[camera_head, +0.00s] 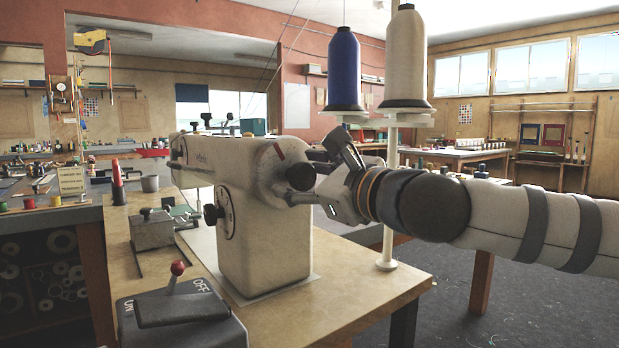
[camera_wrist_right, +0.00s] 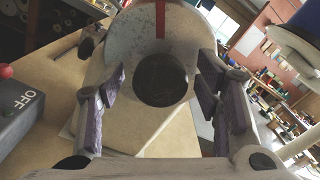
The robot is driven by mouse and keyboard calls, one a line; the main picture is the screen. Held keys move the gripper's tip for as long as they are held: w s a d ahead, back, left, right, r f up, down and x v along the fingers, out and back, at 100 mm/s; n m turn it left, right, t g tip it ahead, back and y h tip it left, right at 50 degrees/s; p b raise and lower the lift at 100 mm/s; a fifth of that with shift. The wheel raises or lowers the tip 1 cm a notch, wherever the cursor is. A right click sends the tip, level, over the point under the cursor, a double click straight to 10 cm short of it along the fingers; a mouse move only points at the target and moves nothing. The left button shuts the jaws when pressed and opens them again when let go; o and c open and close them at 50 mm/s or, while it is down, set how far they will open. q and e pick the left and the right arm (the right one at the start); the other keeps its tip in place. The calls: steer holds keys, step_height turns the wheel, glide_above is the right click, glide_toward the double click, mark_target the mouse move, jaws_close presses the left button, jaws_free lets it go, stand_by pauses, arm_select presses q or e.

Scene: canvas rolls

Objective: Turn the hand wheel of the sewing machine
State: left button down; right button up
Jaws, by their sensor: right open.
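The cream sewing machine (camera_head: 262,235) stands on a wooden table. Its rounded right end, which looks like the hand wheel (camera_head: 278,165), has a red mark and a dark round hub. In the right wrist view the hand wheel (camera_wrist_right: 130,115) fills the middle, with the hub facing the camera. My right gripper (camera_head: 312,176) is at this end, coming in from the right. In the wrist view its open fingers (camera_wrist_right: 162,98) stand on either side of the hub. I cannot tell whether the pads touch the wheel. My left gripper is not in view.
A switch box (camera_head: 180,312) marked ON and OFF, with a red-tipped lever, is at the table's front. A blue thread cone (camera_head: 344,70) and a white one (camera_head: 405,62) stand on a post behind my right gripper. Bare tabletop (camera_head: 370,290) lies right of the machine.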

steer(key=v, duration=1.2)
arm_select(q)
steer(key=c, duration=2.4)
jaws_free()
arm_select(e)
steer(key=shift+a, duration=0.1)
